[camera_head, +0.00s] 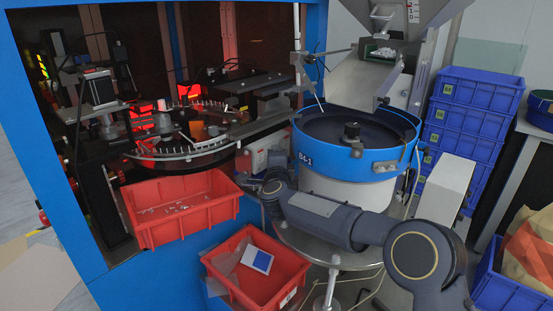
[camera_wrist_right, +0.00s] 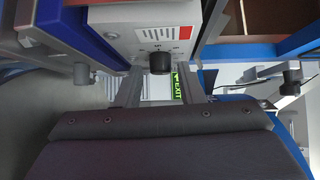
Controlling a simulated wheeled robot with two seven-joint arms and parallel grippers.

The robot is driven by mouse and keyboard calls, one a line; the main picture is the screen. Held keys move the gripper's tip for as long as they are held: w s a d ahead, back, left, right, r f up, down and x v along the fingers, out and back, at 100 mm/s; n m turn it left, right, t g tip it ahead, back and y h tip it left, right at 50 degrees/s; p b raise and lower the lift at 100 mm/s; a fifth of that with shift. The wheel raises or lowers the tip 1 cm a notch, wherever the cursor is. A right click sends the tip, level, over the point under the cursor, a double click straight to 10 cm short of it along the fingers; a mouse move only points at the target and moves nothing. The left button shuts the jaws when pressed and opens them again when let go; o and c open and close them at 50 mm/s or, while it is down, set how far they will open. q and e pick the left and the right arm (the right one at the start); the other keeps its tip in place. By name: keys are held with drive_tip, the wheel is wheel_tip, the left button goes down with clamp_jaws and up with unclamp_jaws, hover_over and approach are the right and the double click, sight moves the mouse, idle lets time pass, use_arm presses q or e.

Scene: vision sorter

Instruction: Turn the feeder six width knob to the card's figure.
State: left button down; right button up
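In the right wrist view a black round knob (camera_wrist_right: 160,62) sits on the face of a white control box (camera_wrist_right: 118,18) with vent slots, a red patch and a small mark I cannot read surely. My right gripper (camera_wrist_right: 160,76) is open, its fingers apart on either side of the knob's line; I cannot tell whether they touch it. In the head view the white box (camera_head: 258,158) stands between the red crate and the bowl feeder, partly hidden by my right gripper (camera_head: 259,181). The knob is not distinguishable there. No readable figure card shows. My left gripper is out of view.
The blue-rimmed bowl feeder (camera_head: 374,160), marked B4-1, stands behind my right arm. Two red crates, one with small parts (camera_head: 140,232) and one with a white-and-blue card (camera_head: 262,261), are close by. Blue crates (camera_head: 478,92) are stacked at right. A green EXIT sign (camera_wrist_right: 177,87) shows between the fingers.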

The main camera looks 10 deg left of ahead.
drive_tip(key=shift+o, duration=0.5)
drive_tip(key=s+d+b, duration=0.1)
drive_tip(key=s+b, duration=0.1)
drive_tip(key=s, duration=0.5)
drive_tip(key=shift+s+r, duration=0.2)
drive_tip(key=shift+s, duration=0.15)
